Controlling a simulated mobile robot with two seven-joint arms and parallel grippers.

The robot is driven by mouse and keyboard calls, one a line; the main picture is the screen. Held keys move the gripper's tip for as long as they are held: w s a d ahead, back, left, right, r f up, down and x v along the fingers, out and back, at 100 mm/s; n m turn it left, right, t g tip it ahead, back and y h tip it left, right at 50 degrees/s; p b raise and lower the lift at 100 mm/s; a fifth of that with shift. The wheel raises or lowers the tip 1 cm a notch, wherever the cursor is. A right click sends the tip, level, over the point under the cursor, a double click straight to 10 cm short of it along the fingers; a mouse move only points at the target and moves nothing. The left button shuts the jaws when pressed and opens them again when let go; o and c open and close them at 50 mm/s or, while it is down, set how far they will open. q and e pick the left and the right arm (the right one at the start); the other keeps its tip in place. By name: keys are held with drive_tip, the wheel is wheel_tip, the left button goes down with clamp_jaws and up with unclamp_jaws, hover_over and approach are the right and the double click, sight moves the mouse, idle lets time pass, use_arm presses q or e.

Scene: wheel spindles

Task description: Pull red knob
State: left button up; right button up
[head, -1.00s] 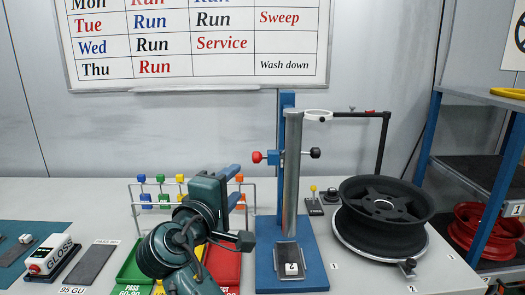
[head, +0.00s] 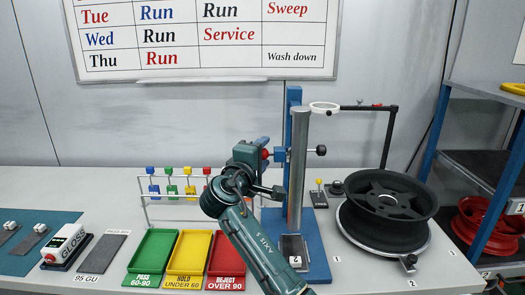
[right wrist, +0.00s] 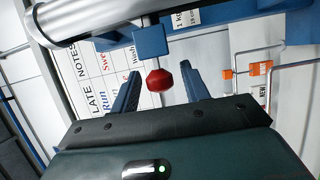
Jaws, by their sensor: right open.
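The red knob (head: 265,154) sticks out to the left of a blue block on the blue stand (head: 295,110). In the right wrist view the red knob (right wrist: 159,80) shows between the two blue fingers, with a gap on each side. My right gripper (right wrist: 160,88) is open, and its fingers are on either side of the knob without visible contact. In the head view the right gripper (head: 258,151) is at the knob, with its arm coming up from below. My left gripper is not in view.
A silver column (head: 298,170) rises beside the knob, with a black knob (head: 321,150) on its other side. A wire rack (head: 180,190) with coloured hooks stands left. Green, yellow and red trays (head: 226,258) lie in front. A black wheel (head: 385,205) sits right.

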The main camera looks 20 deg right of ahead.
drive_tip(key=shift+w+d, duration=0.15)
drive_tip(key=shift+c, duration=0.3)
clamp_jaws()
